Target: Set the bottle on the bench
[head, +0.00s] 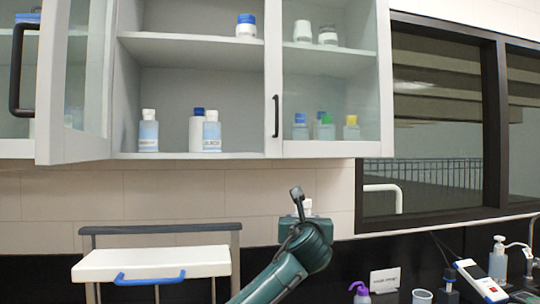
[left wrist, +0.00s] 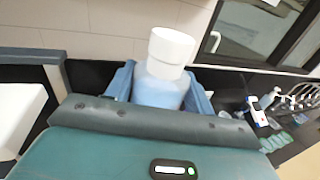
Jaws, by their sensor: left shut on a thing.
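My left gripper (left wrist: 162,85) is shut on a bottle with a white cap and a pale blue body (left wrist: 160,70), its blue fingers on either side of the bottle. The bottle looks upright. In the head view my left gripper (head: 300,212) is in front of the wall below the cabinet, and the bottle's white cap (head: 307,206) shows just behind it; the body is mostly hidden. The bench's top is hardly seen; items stand along it at the lower right. My right gripper is in neither view.
An open wall cabinet (head: 200,155) holds several bottles and jars above. At the lower right are a purple-topped bottle (head: 361,292), a small sign (head: 385,280), a cup (head: 422,297), a handheld meter (head: 481,281) and a pump bottle (head: 498,262).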

